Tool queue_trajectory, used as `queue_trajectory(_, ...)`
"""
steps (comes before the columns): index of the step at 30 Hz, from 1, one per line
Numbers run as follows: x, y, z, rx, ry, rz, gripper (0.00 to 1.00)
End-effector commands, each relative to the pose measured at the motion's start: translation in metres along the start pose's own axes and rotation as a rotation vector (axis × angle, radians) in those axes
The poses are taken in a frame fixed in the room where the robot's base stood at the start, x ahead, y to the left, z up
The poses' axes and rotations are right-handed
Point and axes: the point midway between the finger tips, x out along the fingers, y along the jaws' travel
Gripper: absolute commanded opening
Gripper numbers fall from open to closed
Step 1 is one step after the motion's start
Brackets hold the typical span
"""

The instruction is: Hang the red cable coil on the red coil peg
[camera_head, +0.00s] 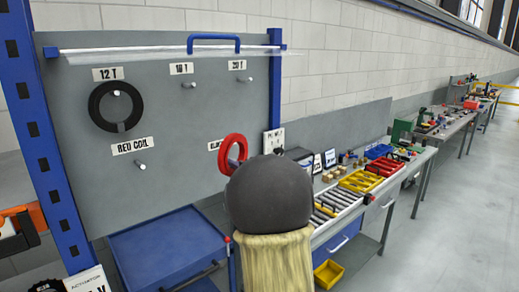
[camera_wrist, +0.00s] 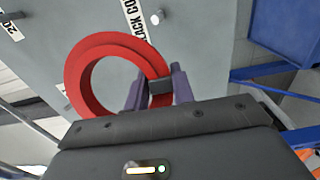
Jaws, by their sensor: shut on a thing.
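The red cable coil (camera_head: 234,150) is a thick red ring, right of the panel's middle in the head view. My gripper (camera_wrist: 158,88) is shut on a dark clip at the coil's rim; the coil (camera_wrist: 85,82) stands out to the left in the wrist view. A peg (camera_wrist: 155,18) beside the "BLACK CO…" label (camera_wrist: 137,18) shows just past the coil's edge; contact cannot be told.
A black ring (camera_head: 115,107) hangs on the peg under "12 T". The 16 T peg (camera_head: 188,85) and 20 T peg (camera_head: 246,79) are bare. A blue cabinet (camera_head: 165,245) stands below the grey panel (camera_head: 70,130). A cluttered bench (camera_head: 345,215) runs off right.

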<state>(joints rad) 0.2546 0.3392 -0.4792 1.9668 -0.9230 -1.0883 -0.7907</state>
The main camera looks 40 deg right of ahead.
Motion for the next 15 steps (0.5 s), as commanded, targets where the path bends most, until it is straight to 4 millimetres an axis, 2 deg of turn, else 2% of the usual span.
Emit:
queue_trajectory(1,0.015,-0.021,-0.011,0.005,0.014,-0.008,0.0)
queue_trajectory(6,0.05,-0.081,-0.039,0.005,0.024,-0.009,0.0)
queue_trajectory(15,0.085,-0.186,-0.092,0.001,-0.004,-0.012,0.0)
